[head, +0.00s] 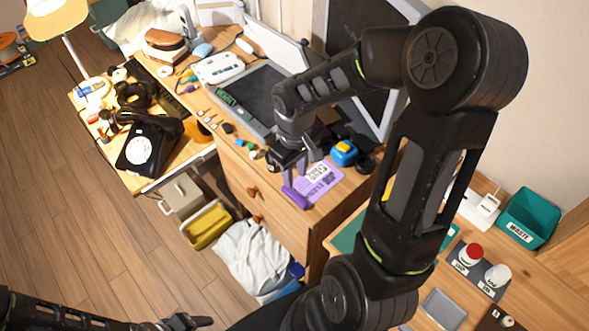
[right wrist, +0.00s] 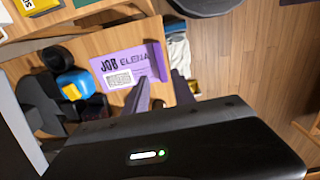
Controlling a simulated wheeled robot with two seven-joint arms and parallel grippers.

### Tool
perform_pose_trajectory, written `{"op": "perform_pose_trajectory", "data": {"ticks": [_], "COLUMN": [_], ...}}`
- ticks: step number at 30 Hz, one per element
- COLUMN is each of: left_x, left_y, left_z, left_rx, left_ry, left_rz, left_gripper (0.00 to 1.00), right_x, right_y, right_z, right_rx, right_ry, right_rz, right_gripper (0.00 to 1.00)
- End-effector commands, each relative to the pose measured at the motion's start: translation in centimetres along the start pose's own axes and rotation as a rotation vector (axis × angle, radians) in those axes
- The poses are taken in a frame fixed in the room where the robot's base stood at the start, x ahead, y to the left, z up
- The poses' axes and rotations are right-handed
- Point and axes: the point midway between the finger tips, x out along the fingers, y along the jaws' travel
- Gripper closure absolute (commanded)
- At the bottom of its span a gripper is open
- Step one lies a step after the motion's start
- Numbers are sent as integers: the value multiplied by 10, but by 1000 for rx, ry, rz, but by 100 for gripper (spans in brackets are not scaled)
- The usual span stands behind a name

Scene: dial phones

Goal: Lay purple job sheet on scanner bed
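The purple job sheet (head: 322,181) lies flat on the wooden cabinet top near its front edge, with printed text and a darker purple strip along one edge. It also shows in the right wrist view (right wrist: 113,67). The scanner bed (head: 262,91) is a dark panel in a grey frame, its pale lid (head: 275,47) raised behind. My right gripper (head: 302,170) is over the cabinet beside the sheet; its fingers (right wrist: 161,80) are apart in the right wrist view, with nothing seen held. My left gripper (head: 192,322) is low at the bottom edge, away from the sheet; its fingers are unclear.
Small coloured items (head: 243,144) lie between scanner and sheet. A blue-yellow object (head: 344,152) stands right of the sheet, near a monitor (head: 345,60). A black dial phone (head: 147,146) is on the left desk. A teal waste bin (head: 530,217) stands far right. My right arm hides part of the desk.

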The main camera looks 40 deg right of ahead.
Motion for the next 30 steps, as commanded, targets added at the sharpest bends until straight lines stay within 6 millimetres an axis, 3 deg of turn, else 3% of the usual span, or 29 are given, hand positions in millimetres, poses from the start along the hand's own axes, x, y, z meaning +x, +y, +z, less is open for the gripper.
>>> {"op": "perform_pose_trajectory", "data": {"ticks": [13, 30], "left_x": [8, 60], "left_y": [-2, -18], "left_z": [-1, -7], "left_rx": [2, 12], "left_ry": [2, 15], "left_rz": [2, 17], "left_gripper": [35, 35], "right_x": [13, 85], "right_y": [-1, -1], "right_z": [0, 0], "right_rx": [0, -1], "right_ry": [0, 1], "right_rz": [-3, -3], "right_gripper": [69, 69]}}
